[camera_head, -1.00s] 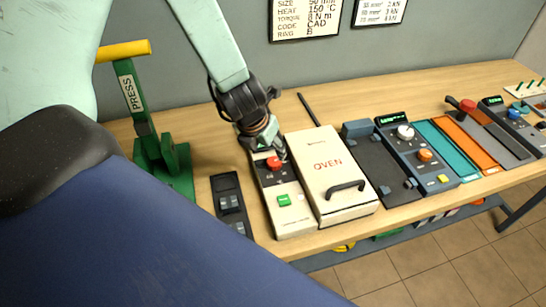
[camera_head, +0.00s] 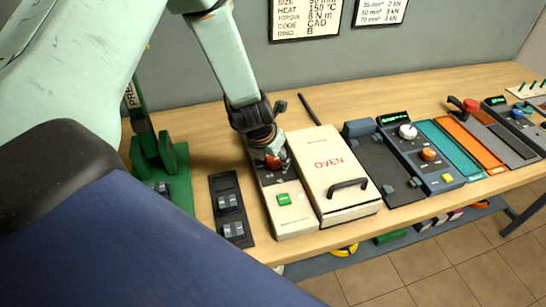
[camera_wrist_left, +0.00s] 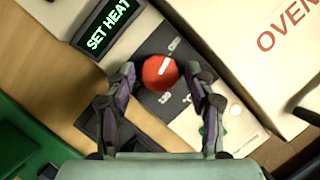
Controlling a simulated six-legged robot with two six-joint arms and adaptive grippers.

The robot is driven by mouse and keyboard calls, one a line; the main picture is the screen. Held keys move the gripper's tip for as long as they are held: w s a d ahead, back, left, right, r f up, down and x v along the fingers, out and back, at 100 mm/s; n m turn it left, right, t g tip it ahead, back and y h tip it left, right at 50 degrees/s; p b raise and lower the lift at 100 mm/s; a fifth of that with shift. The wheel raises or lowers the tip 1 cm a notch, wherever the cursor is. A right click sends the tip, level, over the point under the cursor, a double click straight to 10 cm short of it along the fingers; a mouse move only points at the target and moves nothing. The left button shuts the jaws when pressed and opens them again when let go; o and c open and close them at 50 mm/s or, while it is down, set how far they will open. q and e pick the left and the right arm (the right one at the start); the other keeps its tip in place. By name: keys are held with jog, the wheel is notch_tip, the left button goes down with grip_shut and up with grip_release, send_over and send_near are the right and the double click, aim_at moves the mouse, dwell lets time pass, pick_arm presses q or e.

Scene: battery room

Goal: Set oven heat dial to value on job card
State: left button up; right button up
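The red heat dial (camera_wrist_left: 160,72) sits on the oven's control panel (camera_head: 296,217), beside the cream oven (camera_head: 328,160). Its white pointer mark points to the upper right in the left wrist view. Scale numbers beside it are partly hidden and hard to read. A display (camera_wrist_left: 108,25) reads "SET HEAT". My left gripper (camera_head: 274,163) is over the dial; in the left wrist view its open fingers (camera_wrist_left: 160,76) stand either side of it, with gaps visible. The job card (camera_head: 306,18) on the wall shows HEAT 150 °C. My right gripper is not in view.
A green button (camera_head: 284,199) is on the panel's near end. A dark switch box (camera_head: 231,210) and the green press (camera_head: 165,165) stand to the left. The oven handle (camera_head: 347,188) and a grey device (camera_head: 420,155) are to the right.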

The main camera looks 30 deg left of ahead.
pick_arm(q)
jog(key=shift+a+f, duration=0.1)
jog(key=c, duration=0.9)
jog(key=shift+w, duration=0.1)
